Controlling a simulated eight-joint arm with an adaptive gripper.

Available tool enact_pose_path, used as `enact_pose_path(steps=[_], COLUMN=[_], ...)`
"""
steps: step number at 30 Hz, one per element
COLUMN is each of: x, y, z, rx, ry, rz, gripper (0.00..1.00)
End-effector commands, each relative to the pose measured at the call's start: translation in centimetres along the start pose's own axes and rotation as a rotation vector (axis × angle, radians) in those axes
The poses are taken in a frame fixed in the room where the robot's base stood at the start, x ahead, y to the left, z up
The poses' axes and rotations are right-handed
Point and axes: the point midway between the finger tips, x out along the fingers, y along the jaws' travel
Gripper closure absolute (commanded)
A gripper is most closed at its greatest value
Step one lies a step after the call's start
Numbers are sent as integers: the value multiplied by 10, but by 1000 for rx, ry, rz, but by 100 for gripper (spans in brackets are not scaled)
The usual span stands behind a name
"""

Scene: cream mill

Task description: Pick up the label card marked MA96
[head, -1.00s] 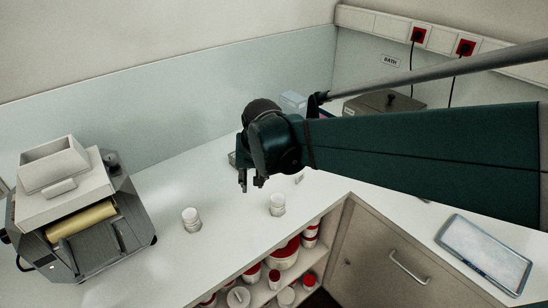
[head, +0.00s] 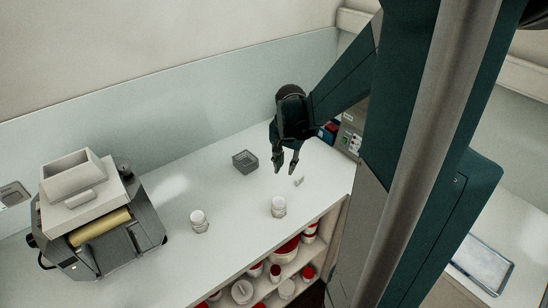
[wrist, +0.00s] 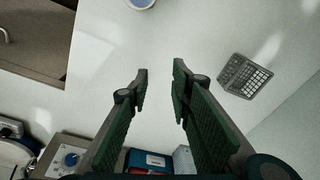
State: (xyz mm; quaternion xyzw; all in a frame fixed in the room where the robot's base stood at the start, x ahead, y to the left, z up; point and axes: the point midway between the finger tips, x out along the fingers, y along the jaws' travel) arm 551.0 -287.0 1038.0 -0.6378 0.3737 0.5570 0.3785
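A small pale upright piece (head: 298,181), possibly a label card, is on the white counter just right of my gripper in the head view. Its marking is too small to read, so I cannot tell whether it is MA96. I cannot make out a card in the wrist view. My gripper (head: 285,168) points down above the counter, close to this piece and apart from it. In the wrist view my gripper (wrist: 160,70) has its two fingers spread, with nothing between them but bare counter behind.
A grey wire basket (head: 245,161) stands behind left of my gripper. A roller mill (head: 98,215) is at left. Blue and red boxes (wrist: 148,160) and a control panel (wrist: 70,155) are close by.

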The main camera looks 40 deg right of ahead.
Motion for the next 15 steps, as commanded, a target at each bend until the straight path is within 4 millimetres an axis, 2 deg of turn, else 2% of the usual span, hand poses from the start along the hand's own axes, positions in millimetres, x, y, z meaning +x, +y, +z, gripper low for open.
enact_pose_path(steps=[6,15], x=[9,25], y=[18,41], z=[-30,-55], rx=[114,231], ry=[-37,-76], rz=[34,70], gripper=[78,78])
